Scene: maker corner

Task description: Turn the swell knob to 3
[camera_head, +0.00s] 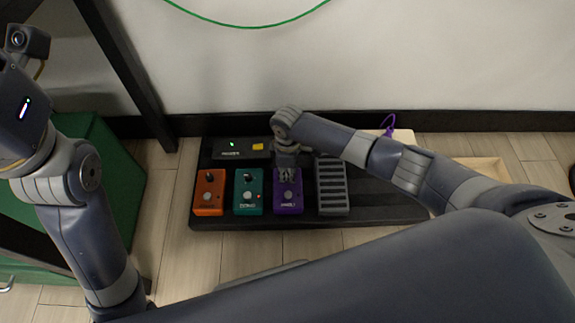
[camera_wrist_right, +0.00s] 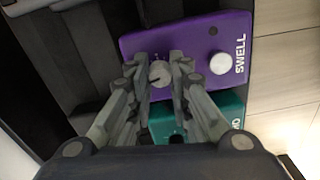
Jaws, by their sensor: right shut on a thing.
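The purple swell pedal (camera_head: 288,200) stands on the dark pedalboard, between the teal pedal and the grey treadle pedal. In the right wrist view the purple pedal (camera_wrist_right: 200,45) shows its "SWELL" label and a round metal footswitch. The swell knob (camera_wrist_right: 160,73) is a small light dial with a dark pointer line, set between my fingertips. My right gripper (camera_head: 287,174) reaches down onto the pedal from above. In the right wrist view its fingers (camera_wrist_right: 160,75) are shut on the knob's sides. My left arm is at the left of the head view; its fingers are not visible.
The pedalboard (camera_head: 240,222) also carries an orange pedal (camera_head: 209,193), a teal pedal (camera_head: 248,192), a grey treadle pedal (camera_head: 332,187) and a black box (camera_head: 240,148) with a green light. A green box (camera_head: 110,170) stands at the left. Wooden floor lies in front.

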